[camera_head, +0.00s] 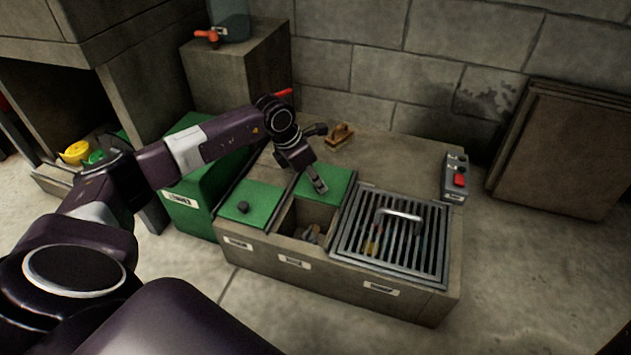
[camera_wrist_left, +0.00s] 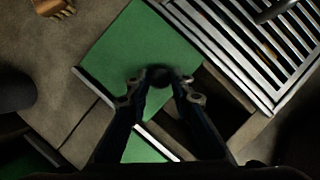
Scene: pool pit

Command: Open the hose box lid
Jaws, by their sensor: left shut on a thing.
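A low concrete pit block has a middle compartment with a green sliding lid (camera_head: 335,184). This lid sits toward the back, and the front of its compartment (camera_head: 308,222) is open, with brownish things inside. My left gripper (camera_head: 320,186) is over this lid. In the left wrist view its fingers (camera_wrist_left: 160,82) are shut on the lid's dark knob (camera_wrist_left: 158,73). A second green lid (camera_head: 262,202) with a dark knob covers the left compartment. The labels are too small to read, so I cannot tell which is the hose box. My right gripper is out of view.
A metal grate (camera_head: 395,240) with a handle covers the right compartment. A switch box with a red button (camera_head: 459,181) and a wooden brush (camera_head: 340,135) are on the block. A larger green box (camera_head: 190,205) stands at the left. Floor is free at front right.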

